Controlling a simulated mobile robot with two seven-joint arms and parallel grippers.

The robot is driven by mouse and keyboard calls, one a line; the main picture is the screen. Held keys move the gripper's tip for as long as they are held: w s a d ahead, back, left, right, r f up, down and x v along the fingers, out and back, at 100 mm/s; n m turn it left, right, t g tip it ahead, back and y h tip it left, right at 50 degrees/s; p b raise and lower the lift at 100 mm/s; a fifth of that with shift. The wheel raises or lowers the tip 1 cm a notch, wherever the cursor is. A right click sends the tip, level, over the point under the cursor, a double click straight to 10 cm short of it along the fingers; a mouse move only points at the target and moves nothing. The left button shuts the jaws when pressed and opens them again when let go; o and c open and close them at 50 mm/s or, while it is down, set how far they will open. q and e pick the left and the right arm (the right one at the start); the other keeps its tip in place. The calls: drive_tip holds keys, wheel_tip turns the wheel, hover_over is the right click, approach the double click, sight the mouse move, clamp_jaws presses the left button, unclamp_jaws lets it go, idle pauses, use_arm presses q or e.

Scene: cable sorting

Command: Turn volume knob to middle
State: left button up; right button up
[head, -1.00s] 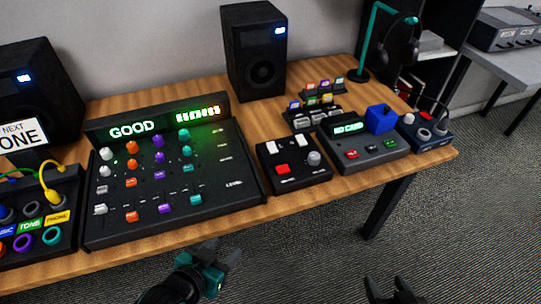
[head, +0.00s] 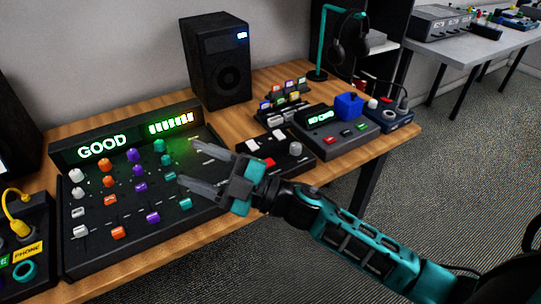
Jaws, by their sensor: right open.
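The black mixing console (head: 70,262) stands on the wooden desk, with rows of white, orange, purple and teal knobs and sliders. Its display (head: 103,147) reads GOOD beside a lit bar meter. A smaller black box (head: 268,152) to its right carries a grey round knob (head: 295,149), a red button and pale switches. Labels are too small to read, so I cannot tell which knob is for volume. My right gripper (head: 184,164) is open and empty, its fingers pointing left over the console's right part, near the teal knobs. My left gripper is out of view.
A speaker (head: 217,62) stands behind. A grey box with a display (head: 338,136), a blue block (head: 349,106) and a dark blue box (head: 391,118) fill the desk's right end. A headphone stand (head: 318,45) is at the back. A yellow-plug panel (head: 30,232) is at left.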

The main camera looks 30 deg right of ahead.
drive_tip(key=s+a+n+g+y+b, duration=0.1)
drive_tip(key=a+n+g+y+b, duration=0.15)
drive_tip(key=n+g, duration=0.65)
drive_tip(key=n+h+b, duration=0.4)
drive_tip(key=h+b, duration=0.4)
drive_tip(key=h, duration=1.2)
approach(296, 145)
drive_tip(key=shift+g, duration=0.4)
drive_tip(key=b+x, duration=0.3)
drive_tip(key=x, duration=0.5)
drive_tip(key=shift+w+r, duration=0.1)
drive_tip(key=shift+w, duration=0.1)
drive_tip(key=shift+w+f, duration=0.2)
drive_tip(key=shift+f, duration=0.15)
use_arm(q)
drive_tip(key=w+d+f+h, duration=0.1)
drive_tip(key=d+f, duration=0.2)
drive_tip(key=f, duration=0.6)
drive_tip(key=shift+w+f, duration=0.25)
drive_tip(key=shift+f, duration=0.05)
